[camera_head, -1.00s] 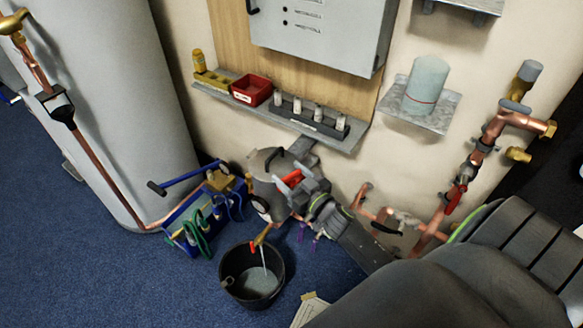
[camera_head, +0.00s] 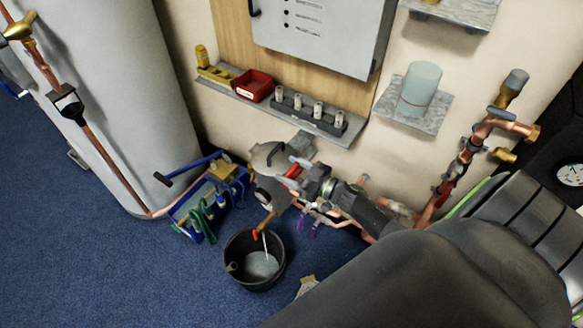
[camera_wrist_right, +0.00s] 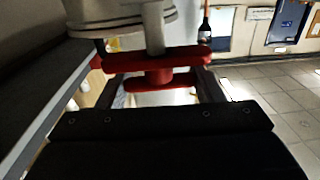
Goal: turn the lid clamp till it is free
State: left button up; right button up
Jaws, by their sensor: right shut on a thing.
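The lid clamp shows as a red bar (camera_head: 294,171) at the side of a round grey lidded pot (camera_head: 266,157) by the wall. In the right wrist view the red clamp (camera_wrist_right: 158,72) lies between the two fingers, below a pale flange. My right gripper (camera_head: 300,178) reaches in from the lower right and is shut on the clamp; it also shows in the right wrist view (camera_wrist_right: 155,88). The fingertips are partly hidden by the clamp and by my own wrist. My left gripper is not in view.
A black bucket (camera_head: 254,277) with grey contents stands below the pot. A blue tool carrier (camera_head: 207,199) is to its left. A shelf (camera_head: 283,116) with a red bin (camera_head: 252,86) is above. Copper pipes (camera_head: 462,166) run at the right. Blue floor is free at lower left.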

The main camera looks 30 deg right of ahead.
dwell(0.3)
jog(key=o, duration=1)
jog(key=shift+c, duration=0.2)
jog(key=b+v, duration=0.1)
jog(key=v, duration=1.6)
jog(key=shift+d, duration=0.2)
jog(key=shift+s, duration=0.15)
